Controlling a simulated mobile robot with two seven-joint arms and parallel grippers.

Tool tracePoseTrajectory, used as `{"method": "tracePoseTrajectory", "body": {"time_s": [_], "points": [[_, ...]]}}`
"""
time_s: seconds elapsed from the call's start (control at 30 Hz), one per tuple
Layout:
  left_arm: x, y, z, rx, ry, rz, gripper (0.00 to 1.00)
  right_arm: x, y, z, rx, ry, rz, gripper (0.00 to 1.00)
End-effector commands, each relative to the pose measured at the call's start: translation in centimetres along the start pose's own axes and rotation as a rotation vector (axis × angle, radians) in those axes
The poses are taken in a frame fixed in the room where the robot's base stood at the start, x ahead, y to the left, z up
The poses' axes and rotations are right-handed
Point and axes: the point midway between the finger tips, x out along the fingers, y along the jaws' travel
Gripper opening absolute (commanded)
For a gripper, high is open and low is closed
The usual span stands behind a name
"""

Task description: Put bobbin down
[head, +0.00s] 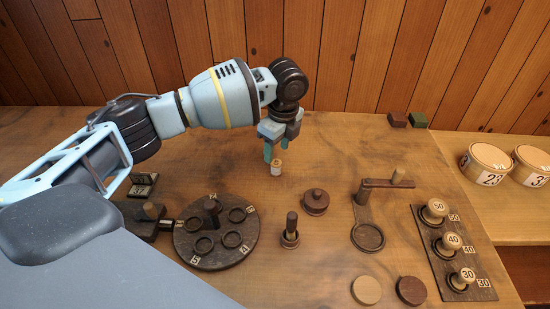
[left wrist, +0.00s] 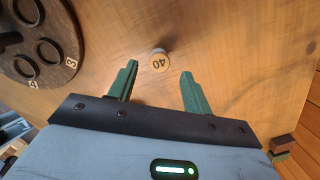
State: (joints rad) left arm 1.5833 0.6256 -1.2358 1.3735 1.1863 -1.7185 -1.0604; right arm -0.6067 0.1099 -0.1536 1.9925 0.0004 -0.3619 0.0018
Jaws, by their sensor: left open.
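A small pale wooden bobbin (head: 276,168) stands upright on the bare wooden table. In the left wrist view its round top (left wrist: 159,62) carries a number that looks like 40. My left gripper (head: 275,148) is just above and behind it, with its fingers pointing down. In the left wrist view the left gripper (left wrist: 160,72) is open, its green fingers spread apart with the bobbin showing between and just beyond the tips. The fingers appear clear of the bobbin. My right gripper is not in view.
A dark round plate (head: 216,260) with numbered rings stands front left. A peg (head: 291,232), a knobbed lid (head: 316,200), a ringed bracket (head: 368,237) and a rack (head: 455,260) of numbered spools lie to the right. Two small blocks (head: 398,120) sit at the back. The table around the bobbin is clear.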

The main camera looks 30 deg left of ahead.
Motion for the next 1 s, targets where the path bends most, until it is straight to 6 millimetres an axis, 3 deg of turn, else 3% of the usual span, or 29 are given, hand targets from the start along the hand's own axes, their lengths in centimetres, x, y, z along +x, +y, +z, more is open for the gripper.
{"method": "tracePoseTrajectory", "body": {"time_s": [0.03,0.2,0.4,1.0], "points": [[-1.3,-0.1,0.0,0.001,0.000,-0.004,0.49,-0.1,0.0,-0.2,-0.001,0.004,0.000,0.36],[-4.1,-0.1,0.0,0.000,0.000,-0.002,0.49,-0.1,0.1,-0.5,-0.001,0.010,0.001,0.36],[-5.8,0.0,0.0,0.000,0.000,0.000,0.49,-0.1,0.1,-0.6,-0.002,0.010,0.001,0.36],[-5.7,0.0,-0.3,-0.001,0.004,-0.001,0.49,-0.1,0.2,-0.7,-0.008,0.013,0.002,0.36]]}}
